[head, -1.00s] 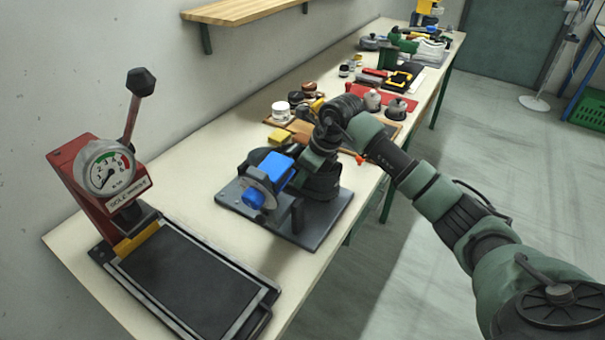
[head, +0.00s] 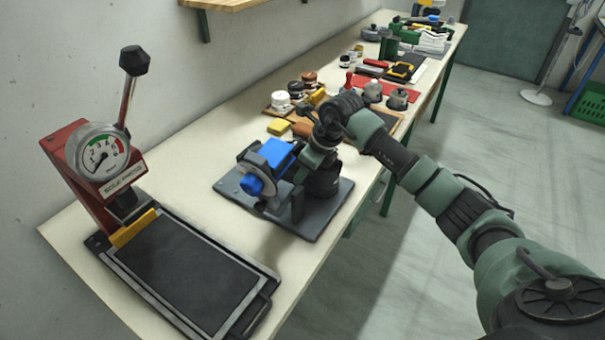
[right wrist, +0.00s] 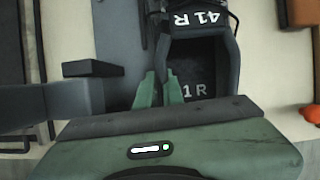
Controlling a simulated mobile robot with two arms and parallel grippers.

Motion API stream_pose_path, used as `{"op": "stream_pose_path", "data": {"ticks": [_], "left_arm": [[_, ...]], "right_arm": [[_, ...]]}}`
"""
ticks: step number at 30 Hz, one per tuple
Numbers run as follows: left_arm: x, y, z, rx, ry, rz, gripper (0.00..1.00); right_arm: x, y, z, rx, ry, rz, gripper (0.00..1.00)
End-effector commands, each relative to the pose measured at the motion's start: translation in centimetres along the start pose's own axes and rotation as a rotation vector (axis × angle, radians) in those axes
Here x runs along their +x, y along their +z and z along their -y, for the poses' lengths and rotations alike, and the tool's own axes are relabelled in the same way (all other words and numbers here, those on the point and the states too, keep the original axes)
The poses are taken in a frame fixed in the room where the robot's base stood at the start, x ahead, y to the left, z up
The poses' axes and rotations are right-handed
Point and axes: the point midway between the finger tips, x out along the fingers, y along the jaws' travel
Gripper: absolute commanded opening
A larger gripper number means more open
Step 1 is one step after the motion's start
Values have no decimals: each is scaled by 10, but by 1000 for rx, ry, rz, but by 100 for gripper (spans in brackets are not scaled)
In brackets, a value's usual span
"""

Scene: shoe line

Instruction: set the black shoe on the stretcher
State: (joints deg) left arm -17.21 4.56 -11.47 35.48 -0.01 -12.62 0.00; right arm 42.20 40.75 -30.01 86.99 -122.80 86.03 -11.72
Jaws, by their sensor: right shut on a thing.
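The stretcher (head: 228,191) is a grey base plate on the bench with a blue block, a blue knob and an upright post. My right gripper (head: 312,168) is low over the right part of this plate, and my wrist hides much of what lies under it. In the right wrist view the black shoe (right wrist: 203,52) shows its opening, with "41 R" on the tongue and inside. The green fingertips of my right gripper (right wrist: 159,90) are shut on the shoe's near edge. Whether the shoe touches the stretcher is hidden. My left gripper is not in view.
A red press (head: 85,165) with a gauge and lever stands at the left, with a black pad (head: 185,275) in front. Jars (head: 281,100), a yellow block (head: 279,127) and pots (head: 397,99) stand behind the stretcher. Bare bench lies between press and stretcher.

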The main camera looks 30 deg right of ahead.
Motion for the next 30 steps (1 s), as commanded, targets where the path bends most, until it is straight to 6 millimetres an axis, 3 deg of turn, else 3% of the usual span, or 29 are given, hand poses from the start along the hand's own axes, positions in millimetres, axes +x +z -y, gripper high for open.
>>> {"op": "stream_pose_path", "data": {"ticks": [3,6,17,30], "left_arm": [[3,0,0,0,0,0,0],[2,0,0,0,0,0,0],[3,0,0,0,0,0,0],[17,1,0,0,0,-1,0]], "right_arm": [[2,0,1,0,-2,3,0],[1,0,1,0,-1,3,33],[0,-1,0,0,0,-1,34],[-64,-1,1,0,-3,3,34]]}}
